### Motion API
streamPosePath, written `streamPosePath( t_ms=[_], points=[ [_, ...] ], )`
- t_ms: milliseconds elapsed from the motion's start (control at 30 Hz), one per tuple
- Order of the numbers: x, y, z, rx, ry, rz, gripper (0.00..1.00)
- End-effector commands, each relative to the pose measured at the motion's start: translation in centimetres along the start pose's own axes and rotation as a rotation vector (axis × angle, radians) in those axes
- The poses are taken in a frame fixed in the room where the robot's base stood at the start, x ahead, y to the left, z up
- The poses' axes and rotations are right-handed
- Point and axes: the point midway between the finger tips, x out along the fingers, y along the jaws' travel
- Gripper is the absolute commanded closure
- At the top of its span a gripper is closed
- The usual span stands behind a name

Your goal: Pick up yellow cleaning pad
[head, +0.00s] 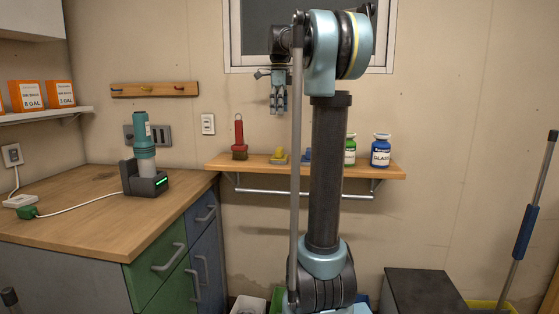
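A small yellow cleaning pad (279,156) lies on the wooden wall shelf (225,163), between a red-handled brush and a blue item. My gripper (279,110) hangs pointing down, in line above the yellow pad in the picture and clearly apart from it. Its fingers are small and seen against the wall; I cannot tell how far apart they are. Nothing shows held below them. My arm and a grey pole cross the middle of the shelf and partly hide the blue item (307,155).
A red-handled brush (239,138) stands left of the pad. A green bottle (350,150) and a blue jar (381,150) stand on the shelf's right. A metal rail (265,192) runs below. A wooden counter (80,215) with a teal device (144,150) is at left.

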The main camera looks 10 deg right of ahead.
Motion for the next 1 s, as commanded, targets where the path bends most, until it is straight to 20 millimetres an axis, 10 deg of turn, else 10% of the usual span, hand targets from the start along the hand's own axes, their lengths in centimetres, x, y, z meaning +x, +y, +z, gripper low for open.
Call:
streamPosePath(
  t_ms=[1000],
  points=[
    [12.1,-0.3,0.1,0.024,0.001,0.002,0.0]
  ],
)
